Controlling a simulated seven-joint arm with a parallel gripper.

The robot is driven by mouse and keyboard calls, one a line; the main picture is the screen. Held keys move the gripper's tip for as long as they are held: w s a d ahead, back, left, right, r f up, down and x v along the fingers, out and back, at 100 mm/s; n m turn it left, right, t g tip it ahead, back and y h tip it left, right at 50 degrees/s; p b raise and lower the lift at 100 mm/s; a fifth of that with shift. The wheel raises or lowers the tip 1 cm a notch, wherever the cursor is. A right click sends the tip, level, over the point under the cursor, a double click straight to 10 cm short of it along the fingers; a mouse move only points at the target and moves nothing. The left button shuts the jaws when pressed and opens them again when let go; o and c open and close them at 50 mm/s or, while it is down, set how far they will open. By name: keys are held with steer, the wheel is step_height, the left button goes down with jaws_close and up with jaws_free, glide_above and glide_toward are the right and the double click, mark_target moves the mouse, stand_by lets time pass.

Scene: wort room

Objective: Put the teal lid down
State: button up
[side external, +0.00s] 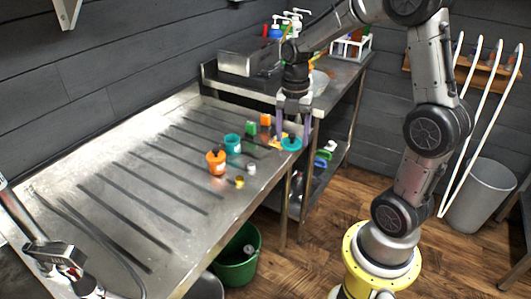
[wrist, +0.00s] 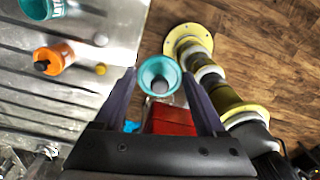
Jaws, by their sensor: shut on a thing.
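My gripper (side external: 291,137) points down at the far right end of the metal table. It is shut on the teal lid (side external: 291,144), a round piece with a dark knob in its middle. In the wrist view the lid (wrist: 150,68) sits between my two fingertips (wrist: 159,76). There it shows against the floor, just past the table edge. An open-looking teal jar (side external: 233,144) with a white label stands on the table to the left. I cannot tell how high the lid is above the table level.
An orange jar (side external: 215,163) with a dark top stands near the teal jar. A small white piece (side external: 251,168) and a yellow piece (side external: 239,182) lie close by. Green (side external: 250,128) and orange (side external: 265,119) items stand behind. The left of the table (side external: 110,175) is mostly clear.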

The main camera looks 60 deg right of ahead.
steer(key=shift+s+d, duration=0.2)
steer(key=shift+d, duration=0.1)
steer(key=w+d+f, duration=0.4)
steer(key=w, duration=0.3)
glide_above(266, 154)
steer(key=s, duration=0.1)
steer(key=f, duration=0.4)
steer(key=shift+s+a+f, duration=0.15)
steer(key=shift+a, duration=0.1)
steer(key=shift+w+d+f, duration=0.25)
steer(key=shift+w+f, duration=0.25)
steer(key=shift+f, duration=1.7)
steer(key=o, duration=1.3)
steer(key=shift+f, duration=0.15)
steer(key=shift+c, duration=0.2)
